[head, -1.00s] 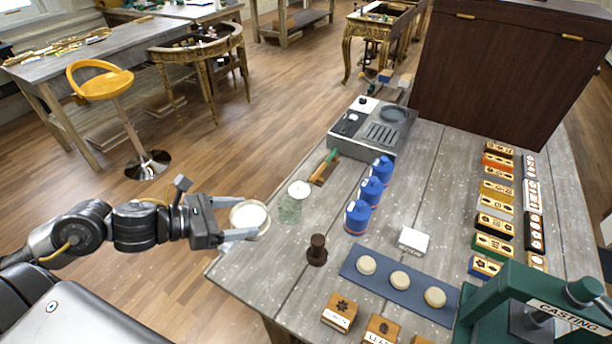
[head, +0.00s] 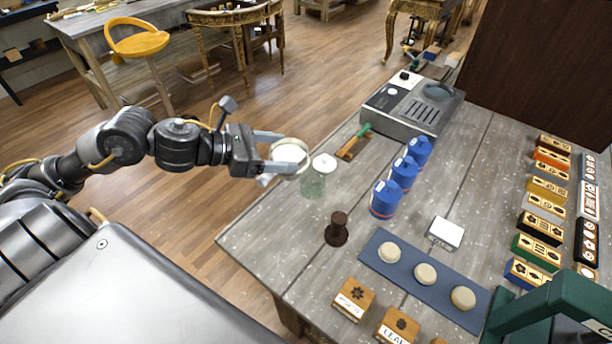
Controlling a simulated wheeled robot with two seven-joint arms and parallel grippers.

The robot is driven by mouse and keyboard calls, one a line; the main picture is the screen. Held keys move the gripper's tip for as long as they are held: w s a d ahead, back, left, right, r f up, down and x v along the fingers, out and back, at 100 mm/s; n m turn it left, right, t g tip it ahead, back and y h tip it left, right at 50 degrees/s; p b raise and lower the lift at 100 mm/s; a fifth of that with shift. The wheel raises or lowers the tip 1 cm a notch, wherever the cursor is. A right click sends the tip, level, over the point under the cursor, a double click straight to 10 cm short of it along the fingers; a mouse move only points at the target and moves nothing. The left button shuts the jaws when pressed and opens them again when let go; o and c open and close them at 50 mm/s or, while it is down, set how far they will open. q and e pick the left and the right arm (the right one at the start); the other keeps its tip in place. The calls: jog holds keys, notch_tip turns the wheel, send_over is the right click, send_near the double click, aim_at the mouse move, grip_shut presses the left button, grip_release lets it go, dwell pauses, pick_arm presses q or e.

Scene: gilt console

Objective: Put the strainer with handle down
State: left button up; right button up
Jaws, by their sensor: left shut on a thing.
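My left gripper (head: 284,154) is shut on a round, pale-rimmed piece with a white middle, which I take to be the strainer (head: 290,152). It is held out at the table's left edge, just left of a clear greenish glass jar (head: 314,182) with a white top. From this view I cannot tell whether the strainer touches the jar. The strainer's handle is not clearly visible; the fingers cover part of the piece. My right gripper is not in view.
The grey table (head: 290,240) has bare room in front of the jar. Around it stand a dark brown stamp (head: 337,229), several blue canisters (head: 385,199), a green-handled tool (head: 354,142), a grey machine (head: 410,105), a white block (head: 445,232) and a blue mat (head: 398,270) with pale discs.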

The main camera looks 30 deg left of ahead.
aim_at(300, 145)
pick_arm(q)
jog(key=shift+w+d+f+b, duration=0.2)
jog(key=shift+w+f+b, duration=0.2)
jog(key=shift+w+b, duration=0.4)
jog(key=shift+w+d+p, duration=0.15)
jog(key=shift+w+p, duration=0.95)
jog(key=shift+p, duration=0.1)
jog(key=w+f, duration=0.2)
jog(key=f, duration=0.1)
jog(key=w+f+p, duration=0.1)
jog(key=w+f, duration=0.1)
jog(key=shift+d+f, duration=0.2)
jog(key=shift+d, duration=0.05)
jog(key=shift+w+f, duration=0.15)
jog(key=shift+f, duration=0.15)
jog(key=f, duration=0.1)
jog(key=f+p, duration=0.2)
jog(key=shift+w+d+f, duration=0.1)
jog(key=shift+w+f, duration=0.15)
jog(key=shift+f, duration=0.1)
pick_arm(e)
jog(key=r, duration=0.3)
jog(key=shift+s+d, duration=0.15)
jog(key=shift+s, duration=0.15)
